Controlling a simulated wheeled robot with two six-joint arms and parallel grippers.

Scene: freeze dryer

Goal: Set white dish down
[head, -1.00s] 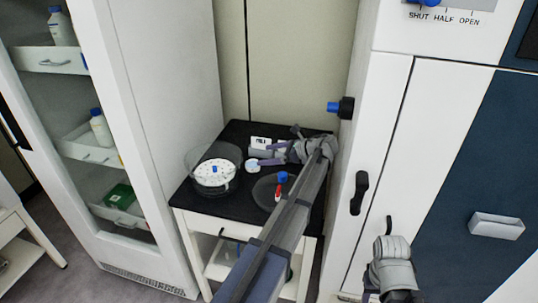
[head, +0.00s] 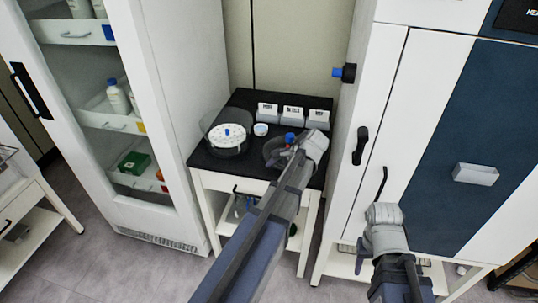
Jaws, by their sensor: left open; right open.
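The small white dish (head: 261,129) sits on the black tabletop, just right of the glass vessel (head: 225,146), which holds a perforated white plate (head: 227,132). My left gripper (head: 294,157) is above the table's right part, over the round glass lid (head: 272,147). It is open and apart from the dish; its fingers are hard to make out against the arm. My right gripper (head: 366,250) is open and empty in front of the white cabinet, far from the dish.
Three white labelled holders (head: 292,114) stand along the back of the black table (head: 240,170). A blue-tipped knob (head: 345,73) and black handle (head: 361,146) project from the cabinet at right. A glass-fronted fridge (head: 162,100) stands left.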

